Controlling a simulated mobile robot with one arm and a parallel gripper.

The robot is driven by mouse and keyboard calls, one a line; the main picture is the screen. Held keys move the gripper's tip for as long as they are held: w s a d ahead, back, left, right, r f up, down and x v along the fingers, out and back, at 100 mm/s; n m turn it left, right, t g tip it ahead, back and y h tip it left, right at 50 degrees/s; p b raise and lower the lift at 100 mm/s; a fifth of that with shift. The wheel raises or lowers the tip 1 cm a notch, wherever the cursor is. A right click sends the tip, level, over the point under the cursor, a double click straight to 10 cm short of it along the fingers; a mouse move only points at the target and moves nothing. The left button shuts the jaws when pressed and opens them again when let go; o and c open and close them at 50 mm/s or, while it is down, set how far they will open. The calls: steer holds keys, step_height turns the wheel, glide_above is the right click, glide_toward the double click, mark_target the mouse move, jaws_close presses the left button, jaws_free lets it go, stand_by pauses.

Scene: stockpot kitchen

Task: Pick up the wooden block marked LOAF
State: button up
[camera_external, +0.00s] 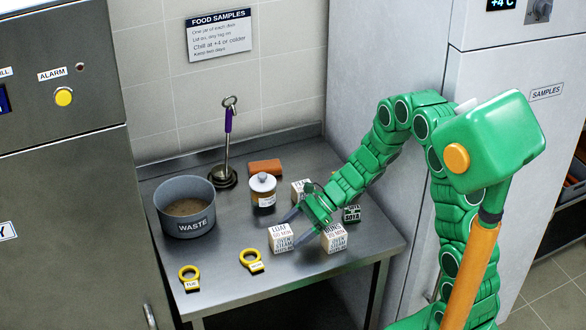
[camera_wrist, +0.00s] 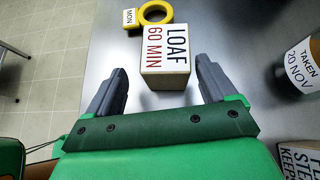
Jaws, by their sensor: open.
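The wooden block marked LOAF (camera_external: 281,239) stands on the steel table near its front edge. In the wrist view the LOAF block (camera_wrist: 165,60) shows its top reading "LOAF 60 MIN", ahead of my palm and between the lines of my two fingers. My gripper (camera_external: 295,228) is open and reaches in from the right, low over the table. In the wrist view my gripper (camera_wrist: 161,72) has one grey finger on each side of the block, with a visible gap on both sides. The fingers do not appear to touch it.
A similar block marked BUNS (camera_external: 334,239) stands close on the right. Another pale block (camera_external: 300,188), a dark green block (camera_external: 352,214) and a labelled jar (camera_external: 263,191) are behind. The WASTE pot (camera_external: 185,215) is left; yellow rings (camera_external: 251,268) lie front left.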

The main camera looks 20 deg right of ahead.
mark_target(271, 240)
steer(key=shift+a+m+t+y, duration=0.35)
steer(key=shift+m+y, duration=0.25)
steer(key=shift+y, duration=0.2)
steer(key=shift+w+a+m+t+y, duration=0.2)
steer(key=shift+w+m+t+y, duration=0.05)
steer(key=shift+w+m+y, duration=0.05)
steer(key=shift+x, duration=2.45)
steer(key=shift+c, duration=0.3)
steer(key=c, duration=1.1)
steer(key=shift+o, duration=0.2)
steer(key=shift+r, duration=0.1)
